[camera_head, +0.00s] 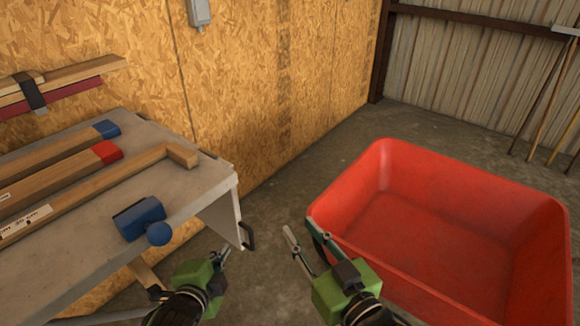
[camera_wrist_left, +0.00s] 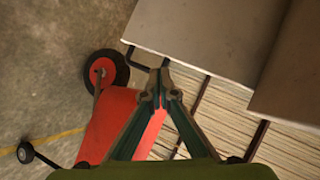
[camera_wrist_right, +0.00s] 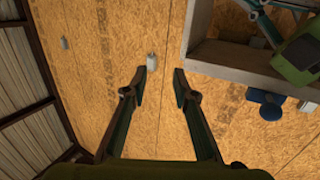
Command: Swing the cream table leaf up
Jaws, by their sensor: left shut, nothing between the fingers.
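The cream table leaf (camera_head: 222,214) hangs down at the right end of the workbench (camera_head: 190,195) in the head view. A black handle (camera_head: 248,237) sticks out from its lower outer edge. My left gripper (camera_head: 225,254) is shut and empty, a little below and left of the handle; its closed fingertips also show in the left wrist view (camera_wrist_left: 160,84). Whether it touches the leaf cannot be told. My right gripper (camera_head: 302,228) is open and empty, right of the handle and by the red tub's near left corner; its spread fingers show in the right wrist view (camera_wrist_right: 158,78).
A large red tub (camera_head: 375,205) stands on the floor to the right. An OSB wall (camera_head: 260,80) stands behind. Bare concrete floor lies between bench and tub.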

